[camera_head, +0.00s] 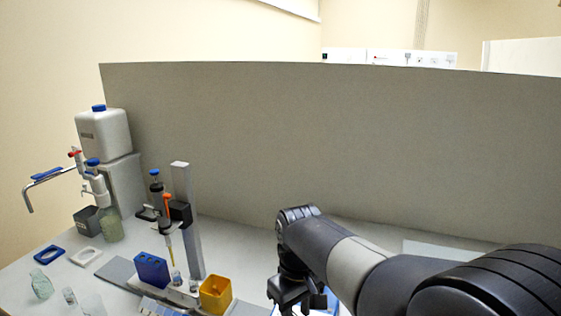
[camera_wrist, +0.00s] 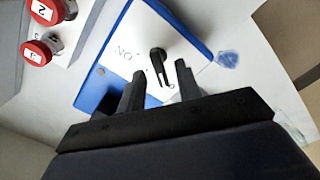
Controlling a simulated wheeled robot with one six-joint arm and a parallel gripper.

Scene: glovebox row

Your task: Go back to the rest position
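My gripper (camera_head: 288,298) hangs low over the bench near the bottom middle of the head view, at the end of my dark arm. In the wrist view its two black fingers (camera_wrist: 160,72) stand apart with a gap between them. A black handle-like part (camera_wrist: 158,54) shows beyond and between the fingertips, on a white panel with a blue border (camera_wrist: 205,44). I see no clear contact between it and the fingers. A blue edge beside my gripper shows in the head view, mostly hidden by the arm.
Two red-capped items (camera_wrist: 38,52) lie left in the wrist view. In the head view, a yellow box (camera_head: 215,294), blue rack (camera_head: 151,269) and upright stand (camera_head: 188,220) are left of my gripper. A grey partition (camera_head: 330,145) rises behind. Glass bottles stand farther left.

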